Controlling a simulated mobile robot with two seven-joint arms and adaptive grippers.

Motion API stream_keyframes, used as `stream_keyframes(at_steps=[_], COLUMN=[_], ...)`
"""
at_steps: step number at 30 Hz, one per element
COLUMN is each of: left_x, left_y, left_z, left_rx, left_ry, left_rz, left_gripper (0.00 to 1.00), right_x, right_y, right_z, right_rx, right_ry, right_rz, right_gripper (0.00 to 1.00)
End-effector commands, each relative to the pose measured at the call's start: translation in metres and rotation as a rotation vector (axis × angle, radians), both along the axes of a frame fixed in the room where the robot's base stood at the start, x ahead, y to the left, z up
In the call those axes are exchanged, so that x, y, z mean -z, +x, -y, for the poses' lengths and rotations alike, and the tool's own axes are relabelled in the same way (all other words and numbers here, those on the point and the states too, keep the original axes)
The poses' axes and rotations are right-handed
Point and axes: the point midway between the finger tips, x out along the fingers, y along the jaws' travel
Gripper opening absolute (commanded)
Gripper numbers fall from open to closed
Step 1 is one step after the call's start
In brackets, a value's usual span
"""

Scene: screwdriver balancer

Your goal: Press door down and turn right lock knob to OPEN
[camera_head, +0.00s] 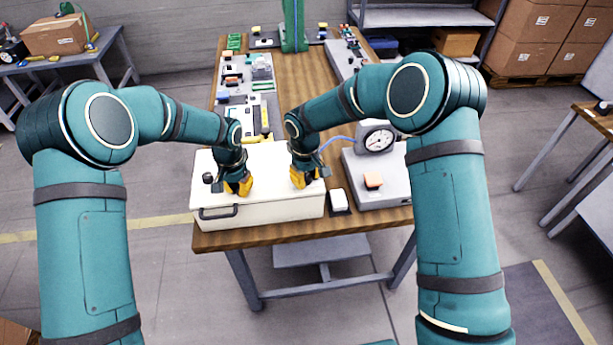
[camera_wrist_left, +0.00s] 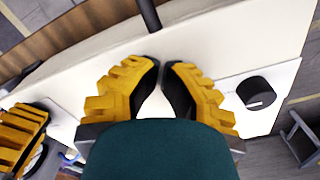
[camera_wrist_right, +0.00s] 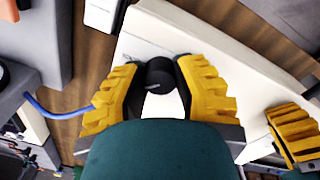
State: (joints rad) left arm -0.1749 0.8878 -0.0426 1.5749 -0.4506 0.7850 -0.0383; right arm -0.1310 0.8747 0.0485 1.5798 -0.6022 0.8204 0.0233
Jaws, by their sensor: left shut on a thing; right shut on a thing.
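The white box with a flat white door (camera_head: 268,165) on top stands at the table's near end. My left gripper (camera_head: 238,190) points down at the door near its front left; in the left wrist view (camera_wrist_left: 161,66) its fingertips are close together against the white surface. The left lock knob (camera_head: 208,178), black, is apart from it and shows a pale mark in the left wrist view (camera_wrist_left: 256,92). My right gripper (camera_head: 304,183) is shut around the right lock knob (camera_wrist_right: 160,74), which the fingers hide in the head view. The knob's lettering is too small to read.
A black handle (camera_head: 218,212) is on the box's front. A grey unit with a round gauge (camera_head: 378,139) and a small white block (camera_head: 338,200) stand close on the right. Parts trays (camera_head: 245,85) lie behind. The table's front edge is near.

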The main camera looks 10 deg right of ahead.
Motion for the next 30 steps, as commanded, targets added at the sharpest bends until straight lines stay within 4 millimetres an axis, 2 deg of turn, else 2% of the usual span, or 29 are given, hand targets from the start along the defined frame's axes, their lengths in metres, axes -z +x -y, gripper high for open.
stream_keyframes(at_steps=[18,30], left_x=[0.0025,0.0024], left_y=[-0.0011,-0.001], left_z=[-0.0005,-0.0006], left_rx=[0.0,0.0], left_ry=[0.001,0.001], left_rz=[-0.004,-0.003], left_gripper=[0.0,0.0], right_x=[0.0029,0.0032], right_y=[-0.0025,-0.0023], right_z=[0.0012,0.0016], right_rx=[-0.561,-0.77], right_ry=[0.003,0.002], right_rz=[-0.01,-0.011], right_gripper=[0.0,0.0])
